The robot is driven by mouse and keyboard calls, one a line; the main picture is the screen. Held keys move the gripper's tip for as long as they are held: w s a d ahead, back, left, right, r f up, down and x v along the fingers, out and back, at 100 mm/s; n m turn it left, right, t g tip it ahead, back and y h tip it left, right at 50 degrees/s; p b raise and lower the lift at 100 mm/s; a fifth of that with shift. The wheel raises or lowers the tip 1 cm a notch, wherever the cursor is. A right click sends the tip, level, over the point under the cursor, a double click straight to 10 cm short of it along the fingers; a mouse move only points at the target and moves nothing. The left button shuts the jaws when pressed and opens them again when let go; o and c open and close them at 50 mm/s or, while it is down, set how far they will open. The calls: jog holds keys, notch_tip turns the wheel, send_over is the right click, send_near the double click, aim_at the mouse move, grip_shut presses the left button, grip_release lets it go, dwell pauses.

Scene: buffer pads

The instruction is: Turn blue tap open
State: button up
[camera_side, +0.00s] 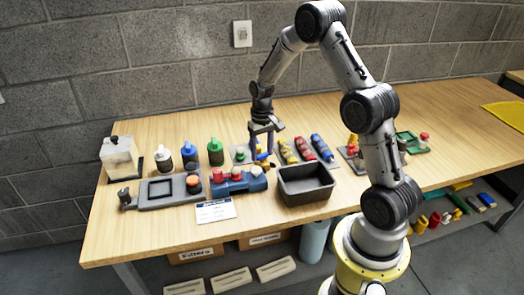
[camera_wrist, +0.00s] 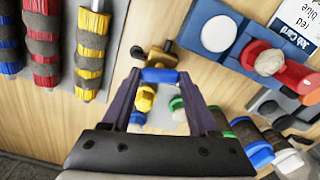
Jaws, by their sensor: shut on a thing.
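The blue tap (camera_wrist: 160,75) sits between the fingertips of my gripper (camera_wrist: 161,80) in the wrist view, beside a brass-coloured fitting (camera_wrist: 163,57). My gripper is shut on the blue tap's handle. Just behind it in the wrist view are a yellow tap part (camera_wrist: 146,98) and a green one (camera_wrist: 178,104), partly hidden between my fingers. In the side view my gripper (camera_side: 264,150) points down at the blue tap (camera_side: 263,157), low over the table. How far the tap is turned cannot be told.
A dark open bin (camera_side: 305,198) stands in front, to the right. Yellow, red and blue rolls lie in racks right of my gripper, including a blue roll (camera_side: 322,147). A blue holder (camera_side: 245,184) and a green-capped bottle (camera_side: 215,152) stand to the left.

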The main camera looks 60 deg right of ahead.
aim_at(262, 154)
jog(key=n, duration=0.7)
jog(key=shift+r, duration=0.1)
jog(key=n, duration=0.4)
jog(key=shift+n, duration=1.8)
jog(key=o, duration=1.4)
notch_tip(262, 154, up, 14)
jog(key=shift+f, duration=0.1)
